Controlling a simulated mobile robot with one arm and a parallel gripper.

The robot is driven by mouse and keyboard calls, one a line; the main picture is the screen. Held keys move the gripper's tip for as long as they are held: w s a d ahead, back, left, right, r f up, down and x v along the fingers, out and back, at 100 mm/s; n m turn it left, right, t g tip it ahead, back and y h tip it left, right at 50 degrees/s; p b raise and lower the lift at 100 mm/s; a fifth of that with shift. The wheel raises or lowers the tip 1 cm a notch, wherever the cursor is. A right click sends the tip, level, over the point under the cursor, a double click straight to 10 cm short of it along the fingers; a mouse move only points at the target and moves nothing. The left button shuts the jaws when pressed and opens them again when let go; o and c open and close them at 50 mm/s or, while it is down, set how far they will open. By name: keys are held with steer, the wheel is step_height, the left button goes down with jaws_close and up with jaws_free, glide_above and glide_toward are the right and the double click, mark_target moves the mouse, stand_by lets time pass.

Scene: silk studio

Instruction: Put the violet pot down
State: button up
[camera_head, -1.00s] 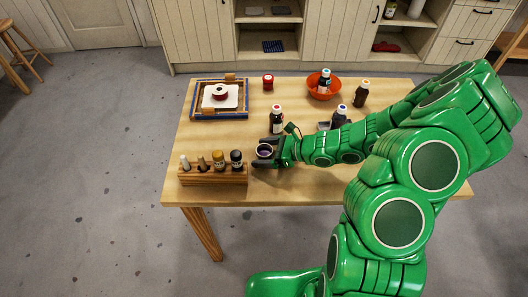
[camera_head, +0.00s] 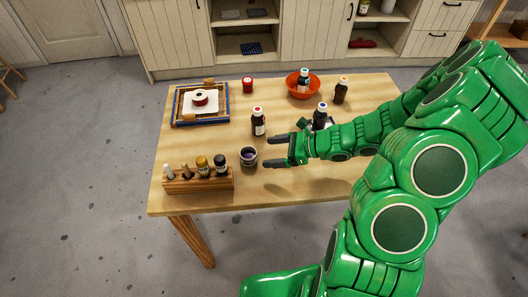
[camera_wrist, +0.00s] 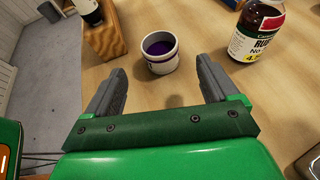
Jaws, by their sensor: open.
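The violet pot (camera_head: 249,157) is a small pale pot with violet inside. It stands upright on the wooden table (camera_head: 300,186), just right of the wooden rack. It also shows in the wrist view (camera_wrist: 160,52), beyond my fingertips. My gripper (camera_head: 275,151) is open and empty, to the right of the pot and apart from it. In the wrist view my gripper's two fingers (camera_wrist: 158,78) are spread wide with bare table between them.
A wooden rack (camera_head: 199,183) with several bottles stands left of the pot. A dark bottle (camera_head: 258,122) stands behind it. A blue-capped bottle (camera_head: 320,115), an orange bowl (camera_head: 301,86), a brown bottle (camera_head: 341,91), a red jar (camera_head: 247,85) and a blue frame (camera_head: 180,103) are farther back.

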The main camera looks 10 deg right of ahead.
steer(key=shift+v, duration=1.45)
steer(key=s+a+r+n+g+h, duration=0.2)
steer(key=s+a+r+n+g, duration=0.1)
steer(key=s+r+n, duration=0.4)
steer(key=s+a+r+n+g+h, duration=0.2)
steer(key=s+a+r+n+g, duration=0.1)
steer(key=s+r+n, duration=0.3)
steer(key=s+d+r+n+h, duration=0.4)
steer(key=s, duration=0.3)
steer(key=s+d+r+n+h, duration=0.4)
steer(key=s+d+h, duration=0.1)
steer(key=s, duration=0.3)
steer(key=shift+d+r+t, duration=0.25)
steer(key=shift+r+t, duration=0.05)
steer(key=shift+r, duration=0.1)
